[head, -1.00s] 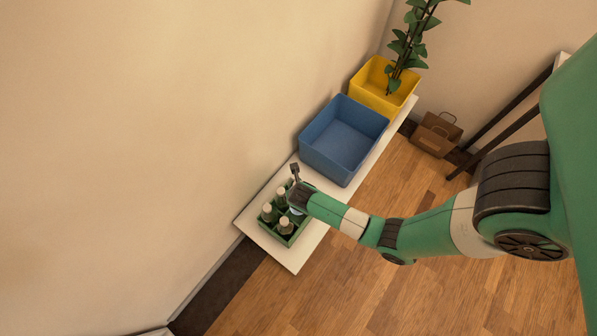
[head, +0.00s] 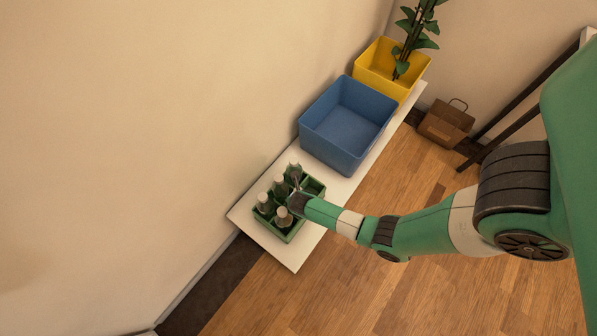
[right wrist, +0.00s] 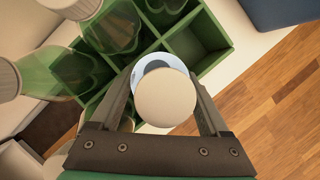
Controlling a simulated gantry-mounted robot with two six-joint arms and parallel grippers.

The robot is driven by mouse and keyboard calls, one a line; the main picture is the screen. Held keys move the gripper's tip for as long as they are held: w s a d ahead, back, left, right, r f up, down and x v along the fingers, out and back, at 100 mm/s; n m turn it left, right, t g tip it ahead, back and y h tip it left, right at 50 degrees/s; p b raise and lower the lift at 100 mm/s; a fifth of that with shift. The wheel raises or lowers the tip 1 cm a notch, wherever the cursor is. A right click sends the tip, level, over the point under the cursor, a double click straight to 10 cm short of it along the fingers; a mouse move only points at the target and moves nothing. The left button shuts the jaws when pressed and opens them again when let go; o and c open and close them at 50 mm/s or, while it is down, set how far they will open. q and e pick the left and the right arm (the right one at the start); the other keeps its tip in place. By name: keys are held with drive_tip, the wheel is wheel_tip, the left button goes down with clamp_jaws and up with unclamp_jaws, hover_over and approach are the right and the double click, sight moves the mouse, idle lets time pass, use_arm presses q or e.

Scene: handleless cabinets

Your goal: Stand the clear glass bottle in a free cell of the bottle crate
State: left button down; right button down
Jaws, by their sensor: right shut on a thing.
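The green bottle crate (head: 267,228) stands on the white shelf with several capped bottles in its cells. My right gripper (head: 296,189) is over the crate in the head view. In the right wrist view its fingers (right wrist: 165,92) are shut on the clear glass bottle (right wrist: 158,68), seen from above by its round beige cap. The held bottle appears upright over the crate; its base is hidden, so I cannot tell how deep it sits. An empty cell (right wrist: 190,45) shows just beyond it. Green bottles (right wrist: 112,28) stand to the left. My left gripper is not in view.
A blue bin (head: 345,125) stands on the shelf (head: 297,262) just beyond the crate, and a yellow bin (head: 375,62) with a plant is farther back. The wall runs along the shelf's left side. A brown bag (head: 445,123) is on the floor.

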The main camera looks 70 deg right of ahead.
drive_tip(key=shift+w+f, duration=0.1)
drive_tip(key=shift+f, duration=0.05)
drive_tip(key=shift+c, duration=0.6)
unclamp_jaws()
drive_tip(key=p+v, duration=0.9)
drive_tip(key=v, duration=0.3)
